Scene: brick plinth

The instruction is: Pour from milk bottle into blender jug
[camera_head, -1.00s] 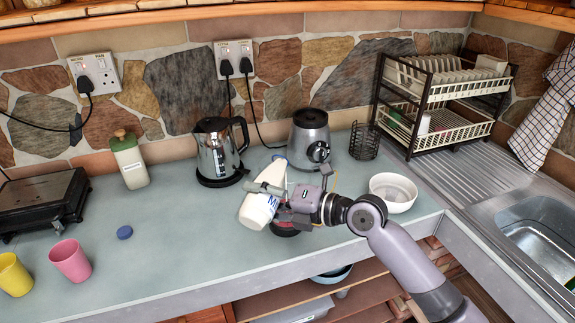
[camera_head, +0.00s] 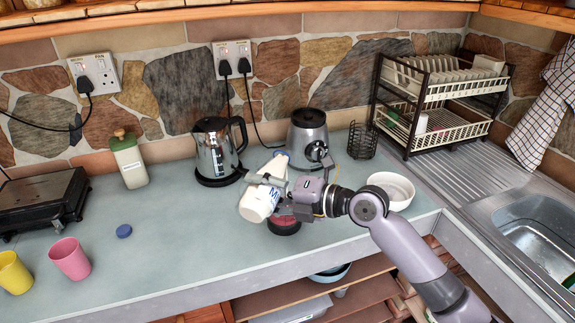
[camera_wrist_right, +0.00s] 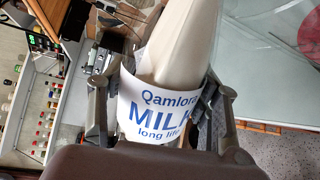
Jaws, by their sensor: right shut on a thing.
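The white milk bottle (camera_head: 257,203) with blue lettering is tilted, its narrow neck pointing up and to the right, its wide base down and to the left. My right gripper (camera_head: 272,189) is shut around its body, above the counter; the label shows between the fingers in the wrist view (camera_wrist_right: 155,115). Below and behind the gripper stands what looks like the clear blender jug, with a dark and red base (camera_head: 285,226); its walls are hard to make out. A red disc seen through clear material in the wrist view (camera_wrist_right: 311,37) appears to be part of it. My left gripper is not in view.
The grey blender base (camera_head: 308,138) stands behind, with a steel kettle (camera_head: 217,150) to its left. A white bowl (camera_head: 392,190) is close to my right arm. A blue cap (camera_head: 124,231) lies on the open left counter, near pink (camera_head: 70,259) and yellow cups (camera_head: 14,273).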

